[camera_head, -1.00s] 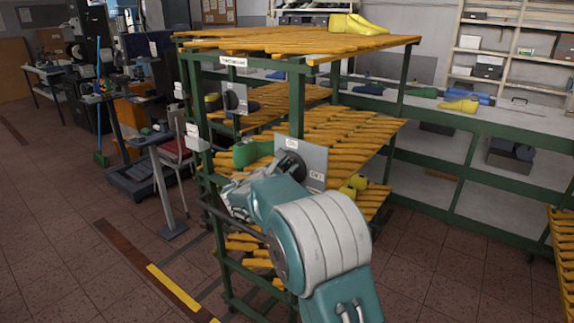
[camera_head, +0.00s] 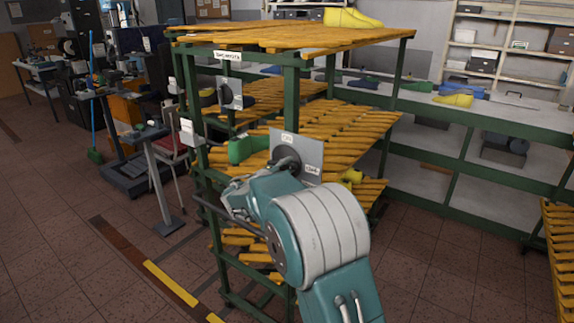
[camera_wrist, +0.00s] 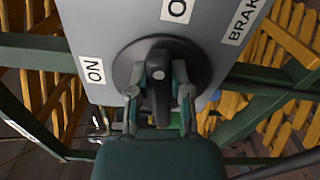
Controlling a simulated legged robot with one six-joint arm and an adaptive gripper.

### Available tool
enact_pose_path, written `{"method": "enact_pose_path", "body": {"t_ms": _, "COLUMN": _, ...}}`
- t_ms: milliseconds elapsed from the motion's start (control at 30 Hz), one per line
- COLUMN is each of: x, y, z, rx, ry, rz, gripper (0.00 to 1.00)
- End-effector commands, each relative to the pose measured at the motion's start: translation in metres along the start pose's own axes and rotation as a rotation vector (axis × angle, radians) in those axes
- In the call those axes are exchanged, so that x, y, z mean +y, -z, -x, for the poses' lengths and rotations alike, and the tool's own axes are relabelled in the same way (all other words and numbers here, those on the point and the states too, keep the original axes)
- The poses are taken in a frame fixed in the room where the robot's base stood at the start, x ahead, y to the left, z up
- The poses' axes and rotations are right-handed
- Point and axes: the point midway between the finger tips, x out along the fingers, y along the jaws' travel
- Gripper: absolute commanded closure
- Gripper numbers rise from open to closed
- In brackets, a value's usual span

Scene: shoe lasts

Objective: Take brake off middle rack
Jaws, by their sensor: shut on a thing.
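The brake switch is a dark round knob (camera_wrist: 190,62) on a grey metal plate (camera_head: 310,152) fixed to the near post of the middle rack (camera_head: 345,122). In the wrist view the plate (camera_wrist: 205,28) carries the labels ON and BRAKE, the latter cut off at the edge. My gripper (camera_wrist: 160,90) is shut on the knob's raised handle, with a finger on each side. In the head view my arm hides most of the gripper, and the knob (camera_head: 287,158) shows only in part.
A green shoe last (camera_head: 243,149) and yellow lasts (camera_head: 350,176) lie on the middle rack's shelves. Another plate with a knob (camera_head: 229,94) is on the rack behind. A grey stand (camera_head: 165,185) and a chair are to the left. Open floor lies at the front left.

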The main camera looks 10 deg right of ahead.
Motion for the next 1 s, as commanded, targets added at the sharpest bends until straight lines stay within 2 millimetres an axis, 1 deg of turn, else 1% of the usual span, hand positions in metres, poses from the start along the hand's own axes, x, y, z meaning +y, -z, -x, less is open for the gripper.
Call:
{"method": "enact_pose_path", "body": {"t_ms": 33, "x": -0.0038, "y": 0.0010, "z": 0.0002, "rx": 0.003, "ry": 0.004, "rz": -0.028, "gripper": 1.00}}
{"method": "enact_pose_path", "body": {"t_ms": 200, "x": -0.0069, "y": 0.0012, "z": 0.0003, "rx": 0.003, "ry": 0.005, "rz": -0.124, "gripper": 1.00}}
{"method": "enact_pose_path", "body": {"t_ms": 400, "x": -0.0093, "y": 0.0016, "z": 0.0003, "rx": 0.002, "ry": 0.006, "rz": -0.191, "gripper": 1.00}}
{"method": "enact_pose_path", "body": {"t_ms": 967, "x": -0.0120, "y": 0.0018, "z": 0.0005, "rx": 0.001, "ry": 0.010, "rz": -0.221, "gripper": 1.00}}
{"method": "enact_pose_path", "body": {"t_ms": 1000, "x": -0.0122, "y": 0.0018, "z": 0.0005, "rx": 0.001, "ry": 0.011, "rz": -0.220, "gripper": 0.65}}
